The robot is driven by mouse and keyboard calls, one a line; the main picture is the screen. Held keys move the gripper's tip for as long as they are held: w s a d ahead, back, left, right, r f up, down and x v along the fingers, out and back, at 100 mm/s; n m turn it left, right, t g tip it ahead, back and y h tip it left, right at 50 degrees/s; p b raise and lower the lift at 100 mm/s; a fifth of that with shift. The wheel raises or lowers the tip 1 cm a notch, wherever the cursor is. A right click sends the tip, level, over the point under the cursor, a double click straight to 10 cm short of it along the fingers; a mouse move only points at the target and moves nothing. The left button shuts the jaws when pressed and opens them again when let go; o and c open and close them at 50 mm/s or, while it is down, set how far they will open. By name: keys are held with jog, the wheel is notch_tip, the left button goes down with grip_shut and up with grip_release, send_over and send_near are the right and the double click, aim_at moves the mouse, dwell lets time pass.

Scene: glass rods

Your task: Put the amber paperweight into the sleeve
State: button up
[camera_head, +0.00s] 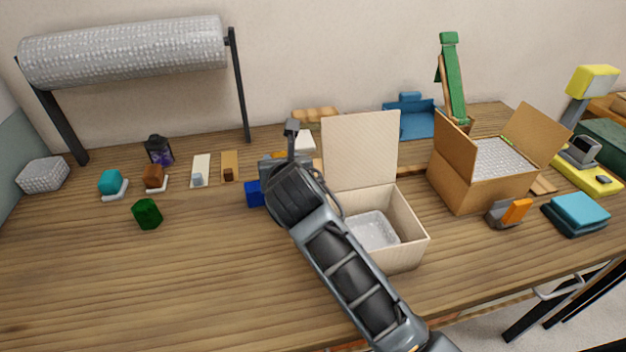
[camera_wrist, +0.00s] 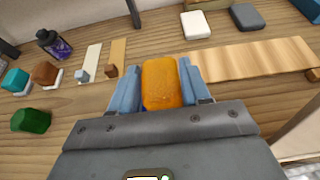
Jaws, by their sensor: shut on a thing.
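The amber paperweight (camera_wrist: 160,84) is an orange rounded block in the wrist view. It sits between the two blue fingers of my gripper (camera_wrist: 159,72), which is shut on it. A translucent, bubbly open liner (camera_head: 372,231) lies inside an open cream box (camera_head: 405,240) to the right of my gripper. It looks like the sleeve, but I cannot tell for sure.
A green block (camera_head: 147,214), a teal block (camera_head: 110,182) and a brown block (camera_head: 153,177) stand at left. A bubble-wrap roll (camera_head: 125,52) hangs behind them. An open brown box (camera_head: 470,180) stands right of the cream box. The front left of the table (camera_head: 130,290) is clear.

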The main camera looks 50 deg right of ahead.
notch_tip(320, 180, down, 9)
jog(key=shift+f+b, duration=0.1)
jog(key=shift+b, duration=0.2)
jog(key=shift+f, duration=0.15)
jog(key=o, duration=1)
jog(key=shift+c, duration=0.2)
